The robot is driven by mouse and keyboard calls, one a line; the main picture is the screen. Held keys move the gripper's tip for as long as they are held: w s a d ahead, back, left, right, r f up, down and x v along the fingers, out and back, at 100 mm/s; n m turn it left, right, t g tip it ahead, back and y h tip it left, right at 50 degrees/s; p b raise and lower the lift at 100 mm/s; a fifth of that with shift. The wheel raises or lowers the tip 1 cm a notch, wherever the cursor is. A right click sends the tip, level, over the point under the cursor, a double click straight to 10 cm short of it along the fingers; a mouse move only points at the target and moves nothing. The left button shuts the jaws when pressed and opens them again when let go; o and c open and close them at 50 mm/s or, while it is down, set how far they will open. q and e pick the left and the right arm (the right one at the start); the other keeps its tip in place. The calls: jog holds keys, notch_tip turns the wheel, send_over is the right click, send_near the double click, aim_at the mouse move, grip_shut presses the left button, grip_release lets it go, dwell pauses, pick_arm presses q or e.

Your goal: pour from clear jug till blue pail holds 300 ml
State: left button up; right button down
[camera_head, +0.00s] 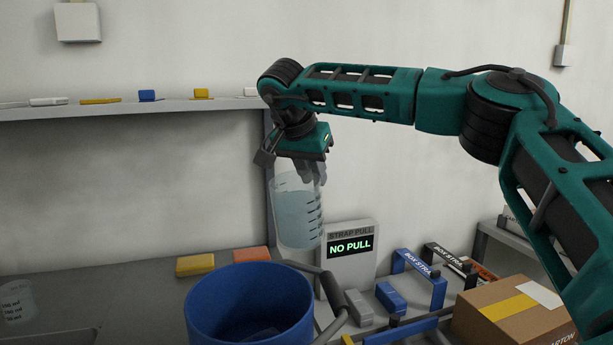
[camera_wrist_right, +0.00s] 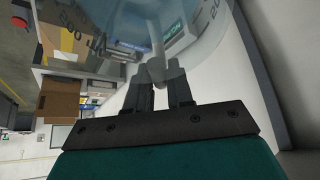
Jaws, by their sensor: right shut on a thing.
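The clear jug (camera_head: 297,215) hangs nearly upright in my right gripper (camera_head: 309,172), with dark graduation marks and pale bluish liquid inside. My right gripper is shut on the jug near its top. In the right wrist view the fingers (camera_wrist_right: 162,88) close on a part of the jug (camera_wrist_right: 150,25), whose clear wall fills the top. The blue pail (camera_head: 225,305) stands open in front at the bottom of the head view. The jug is above and just behind the pail's right rim; no stream shows. The pail's liquid level cannot be made out. My left gripper is not in view.
A faint clear measuring cup (camera_head: 17,302) stands at the far left. Yellow (camera_head: 195,265) and orange (camera_head: 252,255) blocks lie behind the pail. A "NO PULL" display (camera_head: 350,246), blue strap box (camera_head: 420,275) and carton (camera_head: 510,315) crowd the right. A shelf (camera_head: 180,106) runs behind.

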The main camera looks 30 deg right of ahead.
jog(key=shift+s+a+h+b, duration=0.1)
jog(key=shift+a+h+b, duration=0.2)
jog(key=shift+b, duration=0.15)
jog(key=shift+s+a+r+t+h+b, duration=0.2)
jog(key=shift+s+a+t+h+b, duration=0.15)
jog(key=shift+b, duration=0.2)
jog(key=shift+s+a+r+t+h+b, duration=0.4)
jog(key=shift+a+h+b, duration=0.15)
jog(key=shift+a, duration=0.2)
jog(key=shift+s+a+r+t+h+b, duration=0.35)
jog(key=shift+s+a+h+b, duration=0.1)
jog(key=shift+a+h, duration=0.2)
jog(key=shift+s+a+r+t+h+b, duration=0.4)
jog(key=shift+a+h+b, duration=0.15)
jog(key=shift+a, duration=0.25)
jog(key=shift+s+a+t+h+b, duration=0.5)
jog(key=shift+a+h+b, duration=0.2)
jog(key=shift+h, duration=0.1)
jog(key=shift+a, duration=0.1)
jog(key=shift+s+a+t+h, duration=0.3)
jog(key=shift+a+t+h, duration=0.1)
jog(key=shift+h, duration=0.3)
